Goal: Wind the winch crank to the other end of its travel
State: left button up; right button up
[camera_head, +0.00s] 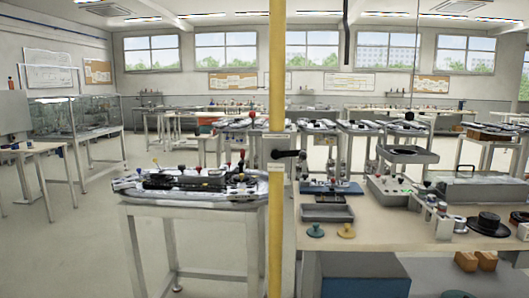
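A yellow post (276,70) stands upright in the middle of the view, close to me. A small grey housing (277,142) sits on it at mid height. A short black handle (288,154) sticks out to the right of the post just there; it looks like the winch crank, lying roughly level. I cannot tell which end of its travel it is at. Neither of my grippers shows in the head view.
A white stand (205,212) with a grey track model is left of the post. A wooden workbench (385,228) on the right holds trays, knobs and a black disc (488,223). Open floor (60,235) lies at the left. A glass case (80,115) stands beyond.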

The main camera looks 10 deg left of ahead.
aim_at(276, 154)
jog(key=u, duration=0.1)
jog(key=i, duration=1.15)
jog(key=z, duration=0.7)
